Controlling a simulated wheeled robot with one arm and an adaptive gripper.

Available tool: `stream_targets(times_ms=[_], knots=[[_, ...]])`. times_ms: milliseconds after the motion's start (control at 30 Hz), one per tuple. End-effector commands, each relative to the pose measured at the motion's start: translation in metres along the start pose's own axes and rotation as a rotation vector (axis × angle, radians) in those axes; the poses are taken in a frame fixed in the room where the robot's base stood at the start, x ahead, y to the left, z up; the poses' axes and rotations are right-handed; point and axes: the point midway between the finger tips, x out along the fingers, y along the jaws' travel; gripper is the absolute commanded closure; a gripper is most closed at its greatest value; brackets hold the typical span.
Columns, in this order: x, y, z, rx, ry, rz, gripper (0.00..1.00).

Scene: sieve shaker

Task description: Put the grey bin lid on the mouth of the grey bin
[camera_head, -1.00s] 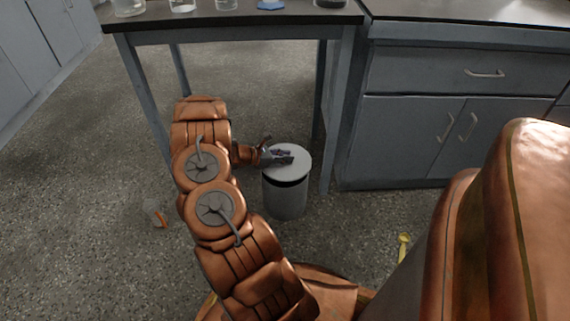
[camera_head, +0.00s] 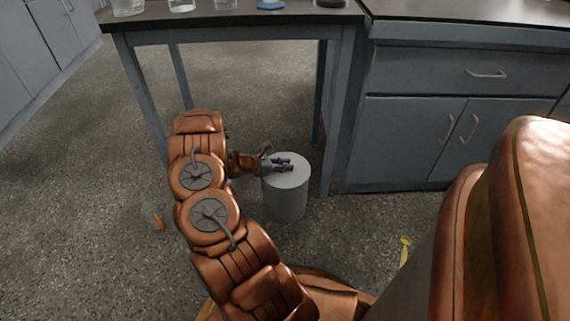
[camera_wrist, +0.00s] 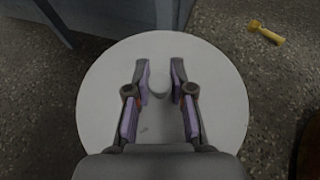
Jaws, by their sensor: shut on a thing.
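The grey bin (camera_head: 286,206) stands upright on the floor near the right front leg of the table. The grey bin lid (camera_head: 297,178) lies level over the bin's mouth, with no dark gap visible between them; the mouth itself is hidden. My gripper (camera_head: 286,164) is just above the lid and shut on its central knob. In the wrist view the round pale lid (camera_wrist: 105,95) fills the middle, and the knob (camera_wrist: 158,82) sits between my fingers (camera_wrist: 159,72). The wrist view hides the bin below the lid.
The dark-topped table (camera_head: 235,32) with glassware stands behind, and a blue-grey cabinet (camera_head: 415,130) is to the right. A small orange item (camera_head: 159,220) lies on the floor at left. A yellow item (camera_head: 404,250) lies on the floor at right.

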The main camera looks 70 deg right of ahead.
Motion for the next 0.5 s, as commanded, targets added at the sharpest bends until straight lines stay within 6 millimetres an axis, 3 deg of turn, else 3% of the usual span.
stream_targets(times_ms=[133, 167, 400, 500], knots=[[0.0011, -0.0004, -0.0025, 0.000, 0.000, -0.001, 1.00], [0.0012, -0.0003, -0.0032, 0.001, 0.001, -0.001, 0.76], [0.0011, 0.0000, -0.0032, 0.001, 0.001, 0.000, 0.52], [0.0011, 0.0001, -0.0031, 0.001, 0.001, 0.000, 0.52]])
